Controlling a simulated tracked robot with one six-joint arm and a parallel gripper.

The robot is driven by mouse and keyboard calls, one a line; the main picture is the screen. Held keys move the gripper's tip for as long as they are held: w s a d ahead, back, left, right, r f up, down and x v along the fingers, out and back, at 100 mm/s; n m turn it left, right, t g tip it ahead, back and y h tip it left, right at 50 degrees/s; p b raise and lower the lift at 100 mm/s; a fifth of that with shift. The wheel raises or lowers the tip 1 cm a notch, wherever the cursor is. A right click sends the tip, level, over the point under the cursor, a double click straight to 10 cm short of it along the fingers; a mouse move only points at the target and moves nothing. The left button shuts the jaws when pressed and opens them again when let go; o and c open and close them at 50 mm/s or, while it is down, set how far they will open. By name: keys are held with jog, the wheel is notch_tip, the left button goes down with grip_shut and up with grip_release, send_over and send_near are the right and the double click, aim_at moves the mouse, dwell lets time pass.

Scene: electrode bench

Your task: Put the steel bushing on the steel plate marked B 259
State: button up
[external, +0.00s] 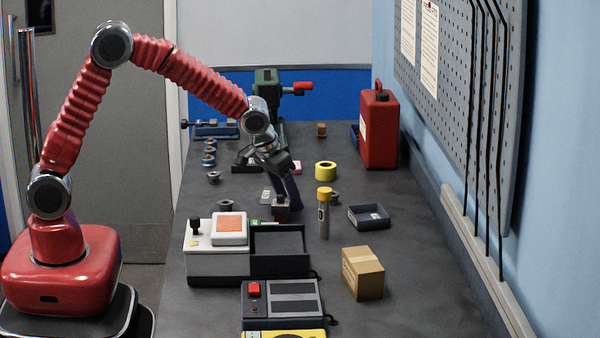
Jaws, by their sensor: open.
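Small grey metal rings that look like bushings stand on the bench: one (214,177) at the left, one (225,205) behind the white-topped box, and one (335,198) partly hidden by the yellow-capped tool. I cannot tell which is the steel bushing. A small pale plate (265,196) lies just left of my gripper; a pinkish one (295,167) lies farther back. No marking B 259 is readable. My gripper (283,210) is open and points down, low over the middle of the bench. What lies between its fingers is too small and dark to tell.
A white-topped box with an orange pad (230,228) and a black open bin (280,250) stand in front of my gripper. A yellow-capped tool (324,215) stands upright to its right. Farther right are a blue-grey tray (370,217) and a cardboard box (362,273). A yellow tape roll (326,171) lies behind.

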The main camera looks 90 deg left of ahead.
jog(key=shift+c, duration=0.6)
jog(key=c, duration=1.2)
jog(key=shift+o, duration=0.2)
jog(key=shift+r, duration=0.1)
notch_tip(320, 180, up, 10)
